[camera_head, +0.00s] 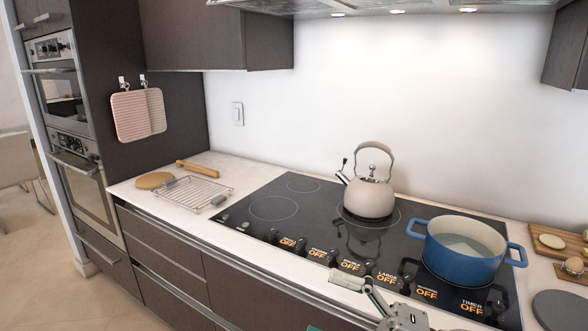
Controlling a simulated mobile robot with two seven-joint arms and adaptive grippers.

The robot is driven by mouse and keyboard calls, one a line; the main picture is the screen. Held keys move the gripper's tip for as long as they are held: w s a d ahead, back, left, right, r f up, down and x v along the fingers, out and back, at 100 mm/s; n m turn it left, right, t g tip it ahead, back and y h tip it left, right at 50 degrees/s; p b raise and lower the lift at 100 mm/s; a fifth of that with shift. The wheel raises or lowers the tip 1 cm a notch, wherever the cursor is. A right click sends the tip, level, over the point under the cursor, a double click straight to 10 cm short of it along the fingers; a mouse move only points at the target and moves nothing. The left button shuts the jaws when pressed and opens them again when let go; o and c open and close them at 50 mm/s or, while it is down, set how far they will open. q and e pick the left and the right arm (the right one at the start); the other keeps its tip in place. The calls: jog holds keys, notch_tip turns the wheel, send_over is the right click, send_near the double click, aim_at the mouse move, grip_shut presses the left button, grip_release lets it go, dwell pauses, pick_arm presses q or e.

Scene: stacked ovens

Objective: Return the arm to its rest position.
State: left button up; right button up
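Part of my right gripper (362,287) shows at the bottom edge, right of centre, its arm coming in from below. It is in front of the cooktop's front edge in the picture, left of the blue pot. I see no object held in it. My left gripper is not in view.
A blue pot (461,252) and a kettle (369,192) stand on the black cooktop (270,200). A wire rack (200,191) and rolling pin (197,169) lie left. Stacked ovens (70,143) stand far left. A cutting board (560,243) lies right. Floor at left is open.

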jog(key=w+d+f+m+t+h, duration=0.1)
jog(key=d+f+m+t+h, duration=0.45)
jog(key=f+m, duration=0.4)
jog(key=d+f+m+t+h, duration=0.5)
jog(key=f+m+h, duration=0.2)
jog(key=f+m, duration=0.3)
jog(key=s+d+f+m+g+h, duration=0.2)
jog(key=s+f+m+g, duration=0.1)
jog(key=s+f, duration=0.4)
jog(key=s+d+f+m+g+h, duration=0.2)
jog(key=s+f+m, duration=0.3)
jog(key=f, duration=0.6)
jog(key=shift+s+d+g, duration=0.2)
jog(key=shift+s+g, duration=0.25)
jog(key=shift+s, duration=0.6)
jog(key=shift+c, duration=0.3)
